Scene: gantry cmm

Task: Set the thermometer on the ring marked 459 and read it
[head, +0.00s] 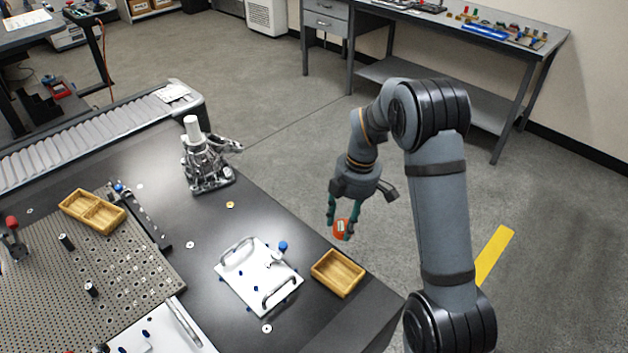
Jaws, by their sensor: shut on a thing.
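My gripper (340,222) is shut on a small orange thing with a pale label or display, which looks like the thermometer (341,230). It holds it in the air near the right edge of the dark table, above and beyond the empty wooden tray (338,273). Several small round marks lie on the table, among them a yellow one (230,205) and white ones, one to the left (190,245) and one near the front (267,328). No number can be read on any of them, so I cannot tell which is the ring marked 459.
A white plate with two handles (240,285) lies left of the wooden tray. A metal fixture (205,165) stands at the table's back. A perforated plate (60,290) and a divided wooden tray (92,211) are at left. A roller conveyor (90,130) runs behind.

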